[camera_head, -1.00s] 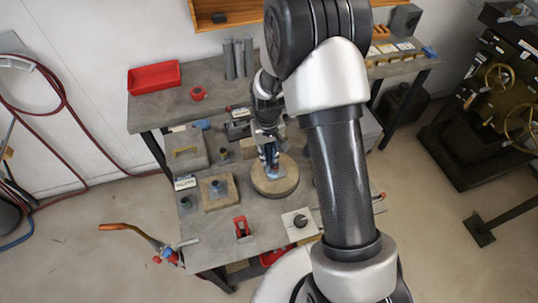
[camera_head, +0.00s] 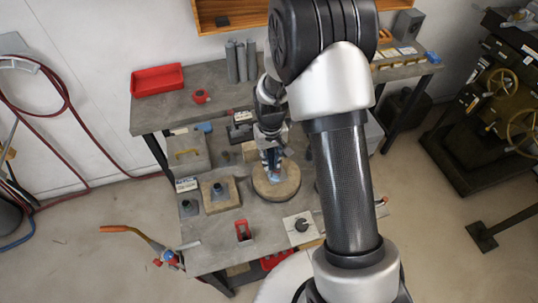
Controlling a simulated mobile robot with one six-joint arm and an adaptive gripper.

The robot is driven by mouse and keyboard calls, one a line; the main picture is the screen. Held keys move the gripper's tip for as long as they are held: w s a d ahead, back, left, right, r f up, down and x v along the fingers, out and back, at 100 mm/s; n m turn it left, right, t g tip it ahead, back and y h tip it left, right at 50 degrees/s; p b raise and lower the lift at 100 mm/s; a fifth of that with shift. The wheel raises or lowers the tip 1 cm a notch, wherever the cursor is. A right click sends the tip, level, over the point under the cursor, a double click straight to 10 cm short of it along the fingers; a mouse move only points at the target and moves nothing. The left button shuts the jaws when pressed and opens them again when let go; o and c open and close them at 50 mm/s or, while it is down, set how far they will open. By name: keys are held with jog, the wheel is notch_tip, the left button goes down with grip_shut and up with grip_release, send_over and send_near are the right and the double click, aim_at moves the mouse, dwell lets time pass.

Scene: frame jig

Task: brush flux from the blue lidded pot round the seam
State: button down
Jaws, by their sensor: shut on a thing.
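My gripper (camera_head: 271,158) points down over the round tan block (camera_head: 284,192), at the middle of the bench. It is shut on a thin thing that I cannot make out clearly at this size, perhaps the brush. A pale blue-grey piece shows under the fingertips on the block; the fingers partly hide it, and I cannot see a seam or tell whether the held thing touches it. A small blue-grey pot-like thing (camera_head: 218,188) stands upright on a square tan board (camera_head: 222,204) to the left. I cannot tell for sure that it is the lidded pot.
A torch-like tool (camera_head: 160,250) is at the front left. My arm hides the bench's right side.

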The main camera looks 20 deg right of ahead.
jog(key=shift+s+d, duration=0.1)
jog(key=shift+s, duration=1.35)
jog(key=shift+r, duration=0.15)
notch_tip(320, 180, up, 7)
jog(key=p, duration=0.4)
jog(key=shift+p, duration=0.4)
